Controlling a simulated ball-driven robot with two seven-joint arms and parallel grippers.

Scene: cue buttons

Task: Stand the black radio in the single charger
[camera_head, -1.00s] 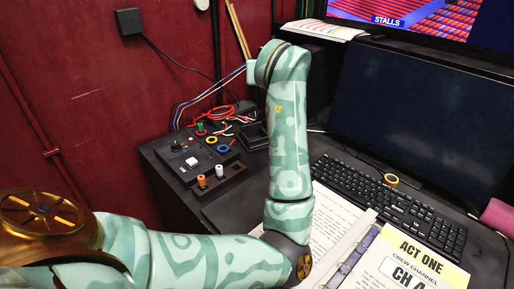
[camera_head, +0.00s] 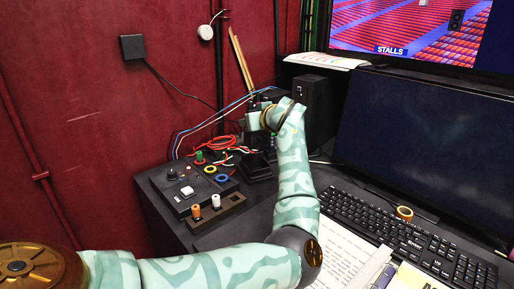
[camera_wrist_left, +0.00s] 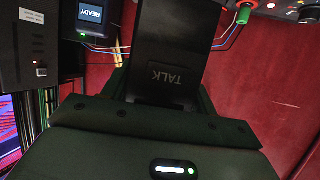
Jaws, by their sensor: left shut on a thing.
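My left gripper (camera_wrist_left: 160,95) is shut on the black radio (camera_wrist_left: 168,45), marked TALK; the radio extends away from the fingers in the left wrist view. In the head view my left gripper (camera_head: 262,118) is at the back of the desk, beside the black speaker and above a low black stand (camera_head: 257,166). This stand may be the single charger; my wrist partly hides the area. In the wrist view a dark device with a lit READY screen (camera_wrist_left: 91,13) stands left of the radio. I cannot tell whether the radio touches anything. My right gripper is out of view.
A control box (camera_head: 185,190) with knobs and rings stands left of the stand, with red cables (camera_head: 215,144) behind it. The speaker (camera_head: 314,105) is close on the right. A keyboard (camera_head: 400,235) and a dark monitor (camera_head: 415,140) are further right.

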